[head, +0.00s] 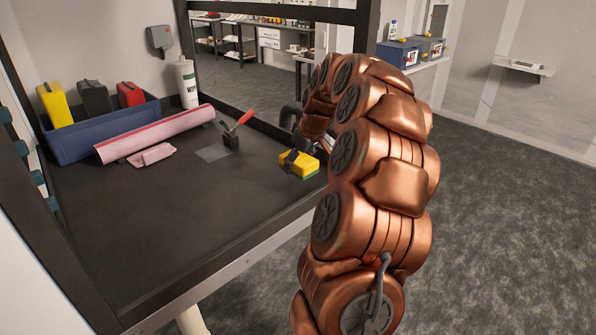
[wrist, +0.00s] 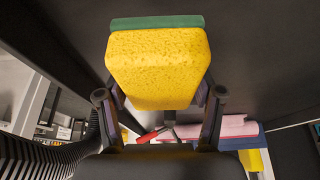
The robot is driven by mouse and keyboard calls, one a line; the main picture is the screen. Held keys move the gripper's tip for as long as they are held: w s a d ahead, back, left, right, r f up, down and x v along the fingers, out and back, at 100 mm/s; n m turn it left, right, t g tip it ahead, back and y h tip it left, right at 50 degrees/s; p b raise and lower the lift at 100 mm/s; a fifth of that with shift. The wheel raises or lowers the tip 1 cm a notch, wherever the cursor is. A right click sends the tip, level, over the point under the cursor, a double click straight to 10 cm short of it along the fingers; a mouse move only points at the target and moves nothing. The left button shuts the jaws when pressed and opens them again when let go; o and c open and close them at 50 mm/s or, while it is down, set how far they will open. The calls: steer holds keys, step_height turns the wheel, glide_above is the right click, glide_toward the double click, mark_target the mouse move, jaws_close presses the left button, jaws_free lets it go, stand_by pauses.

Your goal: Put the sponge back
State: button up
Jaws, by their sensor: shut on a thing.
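A yellow sponge with a green scouring side (head: 299,163) is at the right part of the dark bench top. It fills the upper middle of the wrist view (wrist: 160,68). My gripper (head: 291,156) is shut on the sponge, with one finger on each side of it in the wrist view (wrist: 160,92). In the head view my arm hides part of the gripper. I cannot tell whether the sponge touches the bench. A grey flat patch (head: 212,153) lies on the bench to the left of the sponge.
A red-handled tool stands in a small black holder (head: 231,141) left of the sponge. A pink roll (head: 155,134) and a folded pink cloth (head: 152,155) lie before a blue bin (head: 85,150) of containers. A white wipes bottle (head: 187,83) stands behind. The front bench is clear.

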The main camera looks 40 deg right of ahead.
mark_target(298, 181)
step_height(298, 181, down, 3)
steer(key=shift+f+p, duration=0.2)
steer(key=shift+p, duration=0.35)
steer(key=shift+f, duration=0.1)
steer(key=shift+f, duration=0.1)
steer(key=shift+f+b, duration=0.15)
steer(key=shift+b, duration=0.15)
steer(key=o, duration=1.1)
steer(key=shift+s+r, duration=0.1)
steer(key=shift+r, duration=0.5)
steer(key=b+v, duration=0.2)
steer(key=v, duration=0.9)
steer(key=shift+s, duration=0.15)
